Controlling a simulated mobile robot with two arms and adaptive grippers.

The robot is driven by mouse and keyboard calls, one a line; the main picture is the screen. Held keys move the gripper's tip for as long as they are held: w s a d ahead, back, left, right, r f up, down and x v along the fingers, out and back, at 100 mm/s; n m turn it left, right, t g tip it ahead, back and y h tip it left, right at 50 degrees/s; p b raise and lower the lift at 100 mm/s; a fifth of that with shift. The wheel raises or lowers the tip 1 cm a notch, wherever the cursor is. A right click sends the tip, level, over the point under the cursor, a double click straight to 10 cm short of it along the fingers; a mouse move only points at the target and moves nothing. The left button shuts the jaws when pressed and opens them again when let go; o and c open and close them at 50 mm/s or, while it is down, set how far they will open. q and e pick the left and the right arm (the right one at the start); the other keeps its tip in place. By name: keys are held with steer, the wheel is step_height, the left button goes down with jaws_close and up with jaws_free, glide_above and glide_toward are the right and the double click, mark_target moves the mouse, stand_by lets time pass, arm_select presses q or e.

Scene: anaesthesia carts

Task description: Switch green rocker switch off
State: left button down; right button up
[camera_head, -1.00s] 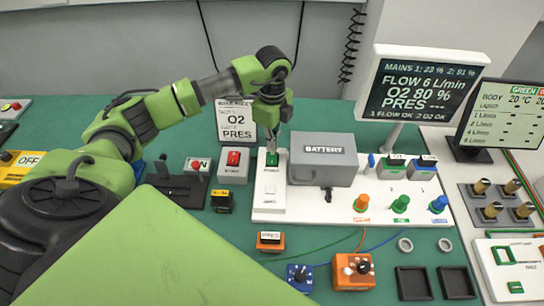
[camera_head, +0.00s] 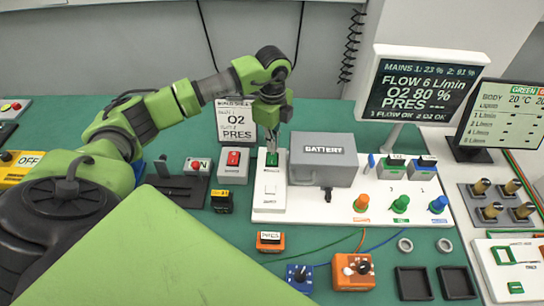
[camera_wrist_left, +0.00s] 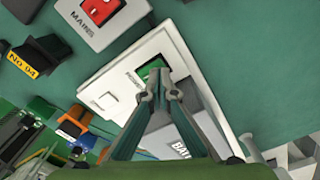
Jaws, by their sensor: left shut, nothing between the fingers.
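The green rocker switch (camera_head: 272,159) sits at the back left of a white panel (camera_head: 268,212), beside the grey battery box (camera_head: 323,160). My left gripper (camera_head: 272,149) is shut and empty, pointing down at the switch. In the left wrist view the closed fingertips (camera_wrist_left: 160,80) overlap the lower part of the green switch (camera_wrist_left: 150,68). Whether they touch or press it cannot be told, and the rocker's tilt is partly hidden. My right gripper is not in view.
A red MAINS switch (camera_head: 233,158) on a grey box stands left of the panel. A paper sign (camera_head: 236,122) stands behind. Orange, green and blue knobs (camera_head: 400,204) are on the panel's right. The monitor (camera_head: 420,88) stands at the back right.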

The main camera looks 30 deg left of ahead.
mark_target(272, 154)
arm_select(q)
steer(key=shift+f+b, duration=0.4)
steer(key=shift+f, duration=0.2)
steer(key=shift+f+b, duration=0.3)
steer(key=shift+f, duration=0.2)
stand_by(0.5)
steer(key=shift+r+p, duration=2.55)
steer(key=shift+r, duration=1.05)
steer(key=shift+s+f, duration=0.1)
steer(key=shift+f, duration=0.05)
